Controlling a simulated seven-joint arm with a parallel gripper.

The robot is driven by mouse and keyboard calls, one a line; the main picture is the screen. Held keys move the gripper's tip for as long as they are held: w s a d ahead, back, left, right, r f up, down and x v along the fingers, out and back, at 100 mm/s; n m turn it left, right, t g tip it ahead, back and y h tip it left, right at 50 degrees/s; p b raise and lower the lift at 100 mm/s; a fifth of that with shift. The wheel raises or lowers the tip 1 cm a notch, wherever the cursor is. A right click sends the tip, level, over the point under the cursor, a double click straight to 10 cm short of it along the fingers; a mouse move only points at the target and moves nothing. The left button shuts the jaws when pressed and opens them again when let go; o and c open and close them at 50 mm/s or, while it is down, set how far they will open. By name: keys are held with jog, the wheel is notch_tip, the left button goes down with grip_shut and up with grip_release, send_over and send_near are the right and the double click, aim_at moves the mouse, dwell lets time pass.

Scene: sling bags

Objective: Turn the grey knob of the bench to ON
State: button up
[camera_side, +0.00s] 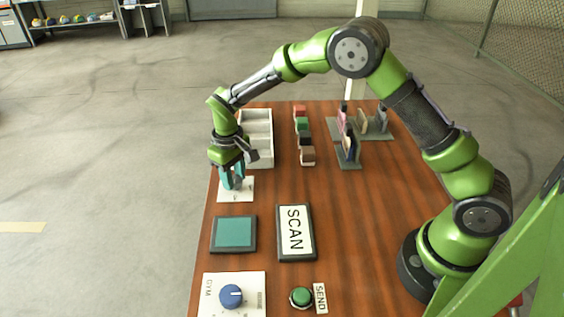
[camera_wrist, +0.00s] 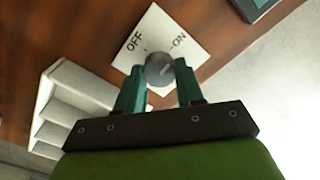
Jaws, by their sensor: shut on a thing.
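The grey knob (camera_wrist: 158,70) sits on a white plate (camera_wrist: 196,50) marked OFF and ON, shown in the wrist view. My gripper (camera_wrist: 159,76) is shut on the knob, with one teal finger on each side of it. I cannot tell clearly which mark the knob points to. In the side view my gripper (camera_side: 233,186) is down over the white plate (camera_side: 236,195) near the table's left edge, and it hides the knob there.
A white compartment tray (camera_side: 257,138) stands just behind my gripper. A teal pad (camera_side: 233,233), a SCAN sign (camera_side: 295,232), a blue knob (camera_side: 231,296) and a green button (camera_side: 301,297) are nearer the front. Coloured blocks (camera_side: 303,127) and grey racks (camera_side: 349,150) stand further right.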

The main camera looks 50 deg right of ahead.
aim_at(239, 181)
jog(key=shift+m, duration=0.6)
jog(key=o, duration=1)
jog(key=shift+o, duration=0.2)
notch_tip(239, 181, up, 17)
jog(key=s+d+r+m+t+y, duration=0.1)
jog(key=s+d+r+m+t, duration=0.1)
jog(key=s, duration=1)
jog(key=s+d+r+m+t+y, duration=0.1)
jog(key=s+d+r+t, duration=0.2)
jog(key=s, duration=1)
jog(key=d+t, duration=0.2)
jog(key=d, duration=0.1)
jog(key=shift+s+r+m, duration=0.2)
jog(key=shift+r+m, duration=0.2)
